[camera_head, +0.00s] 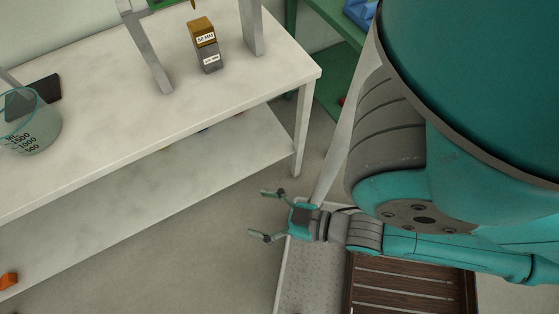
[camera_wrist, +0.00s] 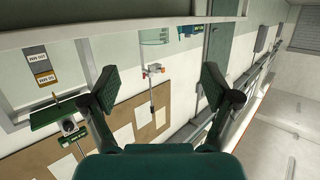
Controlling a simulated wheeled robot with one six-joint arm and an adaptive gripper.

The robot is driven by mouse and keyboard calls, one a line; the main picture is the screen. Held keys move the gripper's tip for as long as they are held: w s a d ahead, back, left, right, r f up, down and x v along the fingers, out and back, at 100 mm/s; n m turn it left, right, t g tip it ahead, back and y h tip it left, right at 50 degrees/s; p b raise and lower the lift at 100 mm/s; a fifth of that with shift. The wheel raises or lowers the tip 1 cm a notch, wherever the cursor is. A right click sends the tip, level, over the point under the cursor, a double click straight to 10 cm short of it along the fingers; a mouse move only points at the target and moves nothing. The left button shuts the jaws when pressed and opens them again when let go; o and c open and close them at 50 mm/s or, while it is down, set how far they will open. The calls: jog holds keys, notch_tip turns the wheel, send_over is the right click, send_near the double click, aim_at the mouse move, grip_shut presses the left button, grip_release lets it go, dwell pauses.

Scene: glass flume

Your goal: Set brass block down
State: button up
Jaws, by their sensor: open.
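The brass block (camera_head: 201,32), labelled 50 MM, stands on top of a grey block (camera_head: 209,60) on the white bench (camera_head: 105,120). The stack is between two grey uprights. In the wrist view the brass block (camera_wrist: 47,80) and the grey block (camera_wrist: 36,53) appear upside down at the left. My gripper (camera_head: 266,214) is open and empty, low in front of the bench and well away from the stack. Its spread fingers (camera_wrist: 160,82) also show in the wrist view with nothing between them.
A glass beaker (camera_head: 31,128) stands at the bench's left, near a dark object (camera_head: 40,97). A pointed brass tip (camera_head: 193,4) hangs just above the brass block. A green table (camera_head: 336,38) stands behind at right. The bench front between beaker and stack is clear.

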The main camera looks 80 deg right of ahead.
jog(key=shift+o, duration=0.4)
jog(key=shift+n+y, duration=0.4)
jog(key=shift+y, duration=0.3)
jog(key=s, duration=0.1)
jog(key=s+a, duration=0.1)
jog(key=s, duration=0.1)
jog(key=s+r, duration=0.1)
jog(key=shift+s+a, duration=0.15)
jog(key=shift+a, duration=0.05)
jog(key=w+d+f+m+h, duration=0.1)
jog(key=w+d+m+h, duration=0.2)
jog(key=w, duration=0.7)
jog(key=m+g+h, duration=0.3)
jog(key=m+h, duration=0.4)
jog(key=h, duration=0.4)
send_near(199, 24)
jog(key=shift+x, duration=4.95)
jog(key=shift+f, duration=0.15)
